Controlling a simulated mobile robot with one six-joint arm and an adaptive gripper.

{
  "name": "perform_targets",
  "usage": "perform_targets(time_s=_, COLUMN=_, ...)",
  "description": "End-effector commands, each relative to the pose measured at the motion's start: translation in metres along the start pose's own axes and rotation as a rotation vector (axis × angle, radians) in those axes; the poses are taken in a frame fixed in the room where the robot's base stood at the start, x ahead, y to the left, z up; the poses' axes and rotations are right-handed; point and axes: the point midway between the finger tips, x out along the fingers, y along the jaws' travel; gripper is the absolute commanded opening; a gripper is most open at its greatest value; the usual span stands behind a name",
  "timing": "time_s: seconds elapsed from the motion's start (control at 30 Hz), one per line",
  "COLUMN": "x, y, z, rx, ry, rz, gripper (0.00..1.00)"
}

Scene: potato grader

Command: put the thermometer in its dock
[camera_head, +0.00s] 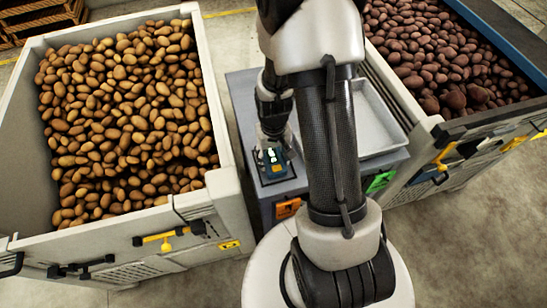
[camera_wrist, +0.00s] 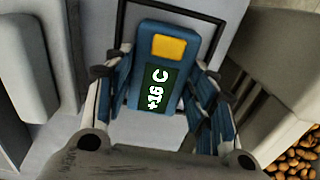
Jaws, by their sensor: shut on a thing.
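The thermometer (camera_head: 272,163) is a blue block with a yellow patch and a green display. In the wrist view the thermometer (camera_wrist: 168,75) reads +16 C, with its yellow end away from my palm. My gripper (camera_head: 270,150) is shut on it, one finger on each side. They are over the left part of the grey cabinet top, at the front. A pale dark-edged area (camera_wrist: 146,128) lies under the thermometer in the wrist view; it may be the dock, mostly hidden. I cannot tell whether the thermometer touches it.
A large bin of tan potatoes (camera_head: 222,190) stands at left, and a bin of reddish potatoes (camera_head: 437,128) at right. An empty pale tray (camera_head: 380,130) lies on the cabinet, partly behind my arm. Orange (camera_head: 288,208) and green (camera_head: 380,181) labels mark the cabinet front.

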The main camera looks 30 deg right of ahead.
Motion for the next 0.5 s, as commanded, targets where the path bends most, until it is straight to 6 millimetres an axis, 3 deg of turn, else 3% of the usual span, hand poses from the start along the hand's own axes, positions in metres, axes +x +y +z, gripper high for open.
perform_targets(time_s=0.33, x=0.0033, y=0.0000, z=-0.0007, rx=0.000, ry=0.002, rz=0.000, gripper=0.20)
perform_targets(time_s=0.37, x=0.0028, y=0.0000, z=-0.0006, rx=0.000, ry=0.002, rz=0.000, gripper=0.53)
perform_targets(time_s=0.5, x=0.0021, y=0.0000, z=-0.0006, rx=0.000, ry=0.002, rz=0.000, gripper=0.62)
